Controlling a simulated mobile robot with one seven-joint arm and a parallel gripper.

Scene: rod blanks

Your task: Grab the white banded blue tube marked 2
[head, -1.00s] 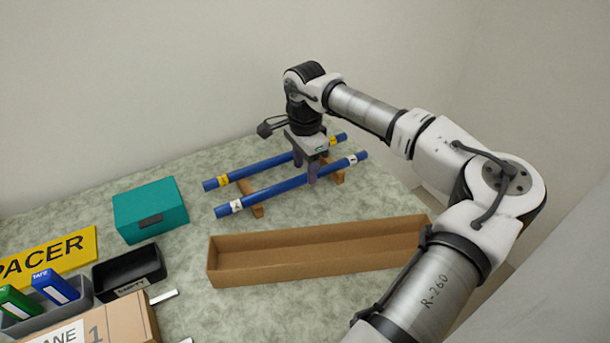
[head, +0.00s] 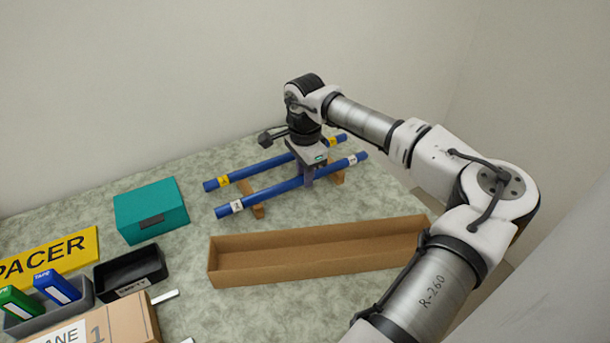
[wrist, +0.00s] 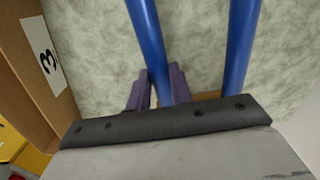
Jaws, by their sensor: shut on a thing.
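The white banded blue tube (head: 270,194) is the nearer of two parallel blue tubes lying on wooden rests. It has a white band near each end; the mark on the bands is too small to read. My gripper (head: 307,178) is shut on this tube right of its middle, pointing down. In the wrist view, the same tube (wrist: 147,30) runs between the two dark fingers (wrist: 160,88). The yellow banded blue tube (head: 262,167) lies behind it, partly hidden by my gripper, and is outside the fingers in the wrist view (wrist: 240,45).
A long open cardboard box (head: 318,270) lies in front of the tubes; a label reading 3 (wrist: 42,55) shows in the wrist view. A teal case (head: 150,207), black tray (head: 130,283) and yellow SPACER sign (head: 50,260) are at left. The wall is close behind.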

